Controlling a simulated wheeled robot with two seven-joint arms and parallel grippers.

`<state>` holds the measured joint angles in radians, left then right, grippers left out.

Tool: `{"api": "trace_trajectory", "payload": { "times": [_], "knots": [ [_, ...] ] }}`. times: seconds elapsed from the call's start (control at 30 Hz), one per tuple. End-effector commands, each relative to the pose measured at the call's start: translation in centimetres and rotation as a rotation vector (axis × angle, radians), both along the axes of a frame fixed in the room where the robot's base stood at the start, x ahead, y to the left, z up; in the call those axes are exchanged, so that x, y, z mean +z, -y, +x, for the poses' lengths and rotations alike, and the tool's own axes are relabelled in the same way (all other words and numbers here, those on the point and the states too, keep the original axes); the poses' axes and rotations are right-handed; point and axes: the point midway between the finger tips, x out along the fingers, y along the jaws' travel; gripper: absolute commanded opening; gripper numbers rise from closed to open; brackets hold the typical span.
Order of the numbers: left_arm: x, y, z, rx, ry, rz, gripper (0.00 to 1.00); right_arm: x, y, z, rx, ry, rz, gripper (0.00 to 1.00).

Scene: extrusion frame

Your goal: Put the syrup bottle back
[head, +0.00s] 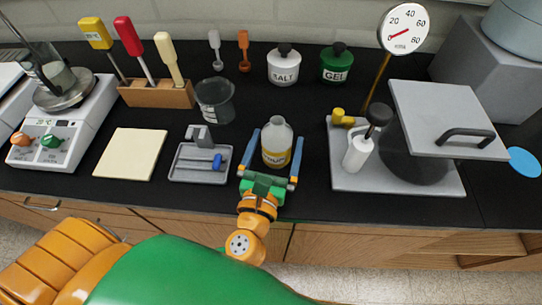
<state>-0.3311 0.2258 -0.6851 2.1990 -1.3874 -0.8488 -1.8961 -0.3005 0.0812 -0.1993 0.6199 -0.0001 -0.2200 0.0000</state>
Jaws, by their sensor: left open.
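The syrup bottle (277,140) is a pale bottle with a yellow-banded label. It stands upright on the black counter (315,170), near the front edge. My left gripper (276,137) reaches in from the front, with one blue-grey finger on each side of the bottle. Its fingers are open, and a gap shows at least on the left side; contact on the right is hard to tell. The lower part of the bottle is partly hidden by the gripper. My right gripper is not in view.
A small grey tray (190,178) with a blue-handled part lies left of the bottle, beside a cream board (131,155). A grey plate (432,185) with a lidded pot (408,158) and a white pump (358,153) is on the right. A grey beaker (215,100) and jars stand behind.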

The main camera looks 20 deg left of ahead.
Motion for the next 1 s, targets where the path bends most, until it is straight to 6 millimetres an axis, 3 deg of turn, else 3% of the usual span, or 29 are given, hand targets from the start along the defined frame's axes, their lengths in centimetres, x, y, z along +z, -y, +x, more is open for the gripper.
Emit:
{"api": "trace_trajectory", "payload": {
  "times": [0.3,0.43,0.6,1.0],
  "knots": [
    [-0.6,0.9,-7.5,-0.001,-0.008,-0.004,1.0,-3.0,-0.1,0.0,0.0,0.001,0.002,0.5],
    [-0.3,1.2,-9.8,-0.001,-0.004,-0.001,1.0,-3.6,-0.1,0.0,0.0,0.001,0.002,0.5],
    [0.1,1.2,-10.8,0.001,0.0,-0.003,1.0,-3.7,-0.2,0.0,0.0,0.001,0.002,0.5],
    [0.2,1.2,-10.8,0.001,0.001,-0.003,1.0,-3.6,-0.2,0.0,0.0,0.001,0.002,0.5]
  ]
}}
